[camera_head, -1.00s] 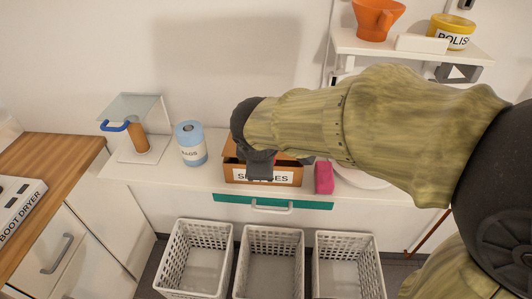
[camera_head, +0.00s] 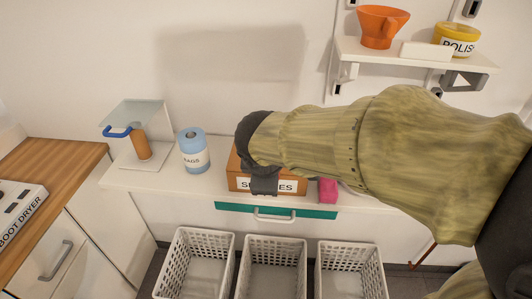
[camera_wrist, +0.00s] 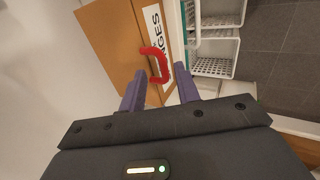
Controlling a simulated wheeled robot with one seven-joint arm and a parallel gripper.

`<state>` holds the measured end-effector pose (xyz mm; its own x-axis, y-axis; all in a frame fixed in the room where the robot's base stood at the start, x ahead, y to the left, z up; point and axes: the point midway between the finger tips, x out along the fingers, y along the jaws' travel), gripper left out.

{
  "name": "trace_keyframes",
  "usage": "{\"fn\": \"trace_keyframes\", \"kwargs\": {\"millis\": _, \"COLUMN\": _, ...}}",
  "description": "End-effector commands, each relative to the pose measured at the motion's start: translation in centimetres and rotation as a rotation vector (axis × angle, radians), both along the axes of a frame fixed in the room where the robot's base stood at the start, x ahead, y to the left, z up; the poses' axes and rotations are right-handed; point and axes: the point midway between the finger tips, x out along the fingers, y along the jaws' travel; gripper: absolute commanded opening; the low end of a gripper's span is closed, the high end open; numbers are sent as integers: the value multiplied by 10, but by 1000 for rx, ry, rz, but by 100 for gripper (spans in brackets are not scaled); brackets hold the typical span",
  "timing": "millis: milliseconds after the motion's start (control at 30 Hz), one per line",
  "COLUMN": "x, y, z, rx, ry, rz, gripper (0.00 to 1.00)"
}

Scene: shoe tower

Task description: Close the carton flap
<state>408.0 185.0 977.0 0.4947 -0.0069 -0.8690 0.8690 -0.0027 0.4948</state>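The brown carton (camera_head: 236,180) with the sponges label stands on the white counter in the head view, partly hidden by my arm. In the wrist view its flap (camera_wrist: 112,38) shows as a flat brown panel meeting the labelled front (camera_wrist: 169,42); it appears to lie down over the top. A red handle (camera_wrist: 164,68) sits at the panel's front edge. My gripper (camera_wrist: 158,88) is open, its two purple fingers apart. The handle is just ahead of the gap between them. Contact with the flap cannot be told.
A blue bags roll (camera_head: 194,152) and a glass-topped stand (camera_head: 140,140) are left of the carton. A pink block (camera_head: 328,190) is close on its right. A teal drawer (camera_head: 235,208) is below, with white baskets (camera_head: 275,250) on the floor. A shelf (camera_head: 415,58) hangs upper right.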

Motion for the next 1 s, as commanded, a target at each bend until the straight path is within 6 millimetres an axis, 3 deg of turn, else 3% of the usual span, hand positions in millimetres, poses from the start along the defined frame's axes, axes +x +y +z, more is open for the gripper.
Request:
{"fn": "trace_keyframes", "kwargs": {"millis": 600, "x": -60, "y": 1, "z": 110, "rx": 2, "ry": -3, "rz": 0, "gripper": 32}}
{"fn": "trace_keyframes", "kwargs": {"millis": 800, "x": -73, "y": 0, "z": 131, "rx": 1, "ry": -1, "rz": -2, "gripper": 32}}
{"fn": "trace_keyframes", "kwargs": {"millis": 1000, "x": -76, "y": 1, "z": 134, "rx": 1, "ry": 1, "rz": -1, "gripper": 32}}
